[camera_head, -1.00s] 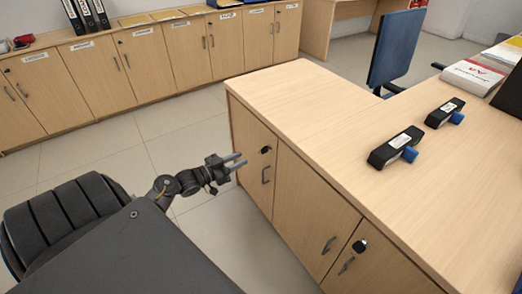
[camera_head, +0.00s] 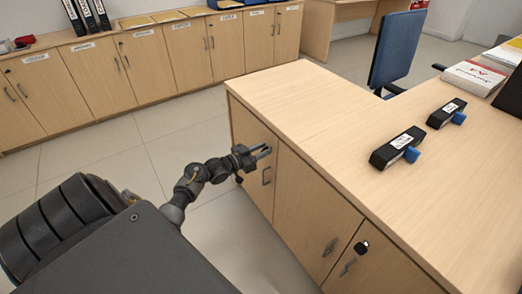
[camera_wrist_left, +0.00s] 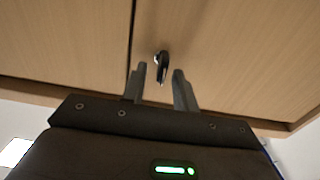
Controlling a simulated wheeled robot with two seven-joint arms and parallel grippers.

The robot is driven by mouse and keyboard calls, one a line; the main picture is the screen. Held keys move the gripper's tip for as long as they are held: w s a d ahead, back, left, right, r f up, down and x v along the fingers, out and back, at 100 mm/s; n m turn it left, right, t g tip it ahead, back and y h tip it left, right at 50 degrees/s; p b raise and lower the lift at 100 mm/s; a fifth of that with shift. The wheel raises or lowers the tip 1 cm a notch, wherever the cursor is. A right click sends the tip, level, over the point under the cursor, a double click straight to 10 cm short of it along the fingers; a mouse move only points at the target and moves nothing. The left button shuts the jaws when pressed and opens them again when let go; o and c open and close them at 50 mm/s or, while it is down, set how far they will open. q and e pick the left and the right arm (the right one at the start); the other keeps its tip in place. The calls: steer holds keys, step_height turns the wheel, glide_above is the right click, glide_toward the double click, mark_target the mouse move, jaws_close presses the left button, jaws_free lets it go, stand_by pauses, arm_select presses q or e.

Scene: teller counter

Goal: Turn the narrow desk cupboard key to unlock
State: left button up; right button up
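In the left wrist view my left gripper (camera_wrist_left: 160,80) is open. The key appears in the gap between its fingertips, slightly beyond them, and no grip on it shows. My right gripper is not in view.
Another dark key or lock (camera_head: 361,247) is on a nearer desk door. Two black stamp-like devices (camera_head: 398,147) (camera_head: 446,113) lie on the desktop (camera_head: 300,95). A blue chair (camera_head: 398,48) stands behind. Open tiled floor (camera_head: 165,150) separates the desk from the back cupboards (camera_head: 100,75).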

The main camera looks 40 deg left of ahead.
arm_select(q)
jaws_close()
steer(key=shift+a, duration=0.1)
